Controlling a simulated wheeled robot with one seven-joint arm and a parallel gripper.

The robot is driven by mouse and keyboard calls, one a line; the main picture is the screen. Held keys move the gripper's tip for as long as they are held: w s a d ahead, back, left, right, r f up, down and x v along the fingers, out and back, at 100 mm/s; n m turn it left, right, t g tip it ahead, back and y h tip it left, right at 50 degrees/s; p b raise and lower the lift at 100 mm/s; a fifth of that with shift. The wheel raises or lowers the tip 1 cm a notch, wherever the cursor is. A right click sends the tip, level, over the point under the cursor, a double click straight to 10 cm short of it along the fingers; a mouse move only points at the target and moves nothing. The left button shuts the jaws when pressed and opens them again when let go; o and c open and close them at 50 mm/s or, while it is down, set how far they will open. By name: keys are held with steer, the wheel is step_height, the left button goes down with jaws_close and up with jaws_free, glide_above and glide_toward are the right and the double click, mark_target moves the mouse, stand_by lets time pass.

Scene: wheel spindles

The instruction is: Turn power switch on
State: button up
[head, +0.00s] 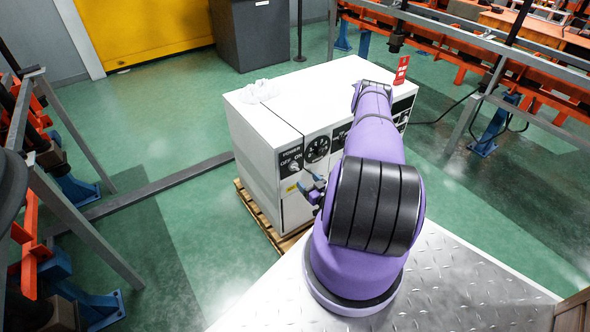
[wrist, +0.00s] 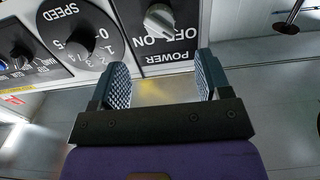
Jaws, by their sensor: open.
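The power switch is a light grey rotary knob (wrist: 158,18) on a black panel marked POWER, OFF and ON. In the wrist view it is upside down at the top, and which mark it points to is unclear. In the head view the power panel (head: 291,163) is on the front left of a white cabinet (head: 318,100). My gripper (wrist: 162,68) is open and empty, its two fingers apart with the knob beyond the gap between them, not touching it. In the head view my gripper (head: 313,190) is just below and in front of the panel.
A SPEED dial (wrist: 78,45) is beside the power panel, with a smaller knob (wrist: 20,58) farther along. The cabinet stands on a wooden pallet (head: 262,220). A white crumpled item (head: 260,91) and a red sign (head: 402,70) are on top.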

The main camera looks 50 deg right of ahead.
mark_target(296, 169)
steer(key=x, duration=0.9)
steer(key=shift+w, duration=0.1)
steer(key=c, duration=0.9)
